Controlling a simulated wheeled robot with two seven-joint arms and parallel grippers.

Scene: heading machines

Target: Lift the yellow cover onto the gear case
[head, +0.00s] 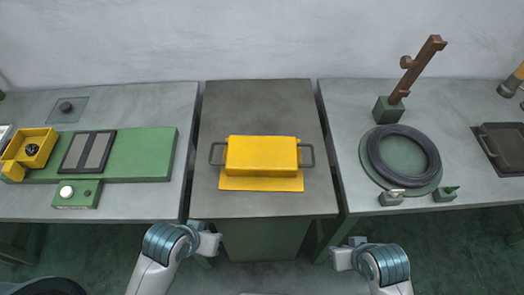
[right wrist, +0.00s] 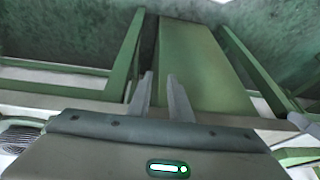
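The yellow cover (head: 262,152) is a block with a dark handle at its left end (head: 217,153) and another at its right end (head: 307,155). It is on the middle grey table. A flat yellow slab (head: 262,184) shows along its front; I cannot tell whether this belongs to the gear case. My left gripper (head: 210,243) is at the table's front edge, left of the cover; its fingers are too small to read. My right gripper (head: 341,258) is low and front right of the cover. In the right wrist view its two fingers (right wrist: 160,95) stand apart with nothing between them.
The left table holds a green board (head: 140,152) and an open yellow box (head: 29,147) with a dark part inside. The right table holds a black coil (head: 404,152), a brown post (head: 416,68) and a dark tray (head: 504,146). The middle table (head: 262,105) is clear around the cover.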

